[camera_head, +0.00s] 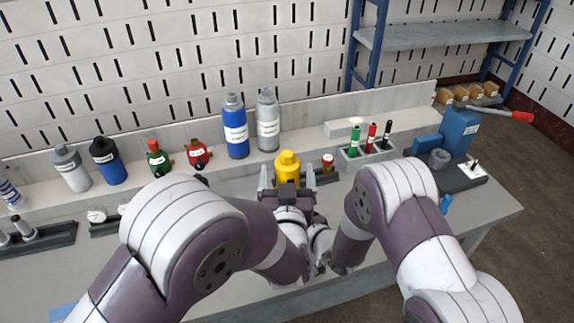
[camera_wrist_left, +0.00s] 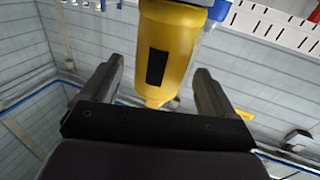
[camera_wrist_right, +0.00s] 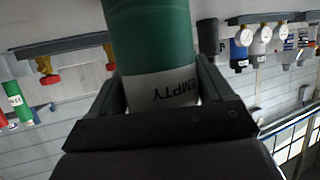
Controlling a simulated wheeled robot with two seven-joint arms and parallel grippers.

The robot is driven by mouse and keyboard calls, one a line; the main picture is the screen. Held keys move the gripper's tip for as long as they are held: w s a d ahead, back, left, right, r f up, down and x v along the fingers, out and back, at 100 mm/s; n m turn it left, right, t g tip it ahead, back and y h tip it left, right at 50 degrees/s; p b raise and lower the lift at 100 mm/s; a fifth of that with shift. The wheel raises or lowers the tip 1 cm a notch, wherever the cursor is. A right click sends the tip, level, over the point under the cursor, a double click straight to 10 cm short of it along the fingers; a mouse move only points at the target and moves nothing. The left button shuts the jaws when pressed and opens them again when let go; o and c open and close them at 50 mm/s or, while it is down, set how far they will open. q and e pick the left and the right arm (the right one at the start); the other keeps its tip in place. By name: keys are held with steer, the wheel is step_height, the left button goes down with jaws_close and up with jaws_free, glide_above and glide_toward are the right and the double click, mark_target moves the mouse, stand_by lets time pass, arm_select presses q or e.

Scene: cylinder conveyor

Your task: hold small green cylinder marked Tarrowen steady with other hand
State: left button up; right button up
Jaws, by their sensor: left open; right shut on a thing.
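My right gripper (camera_wrist_right: 165,95) is shut on a green cylinder (camera_wrist_right: 150,40) with a white band reading "EMPTY". No name Tarrowen is readable on it. In the head view this cylinder and the right gripper's fingers are hidden behind my arms. My left gripper (camera_head: 288,184) is open, with its fingers either side of a yellow cylinder (camera_head: 287,167). In the left wrist view the yellow cylinder (camera_wrist_left: 165,50) shows a black patch and is apart from both fingers. Another small green cylinder (camera_head: 355,139) stands in the grey rack; its label is too small to read.
The rack (camera_head: 352,160) also holds red and black cylinders. A blue bottle (camera_head: 236,130) and a grey bottle (camera_head: 268,122) stand at the back. Red and green valve pieces are left of them. A blue device (camera_head: 458,132) stands at right. The bench's front right (camera_head: 480,210) is clear.

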arm_select(q)
steer(key=s, duration=0.8)
steer(key=shift+s, duration=0.25)
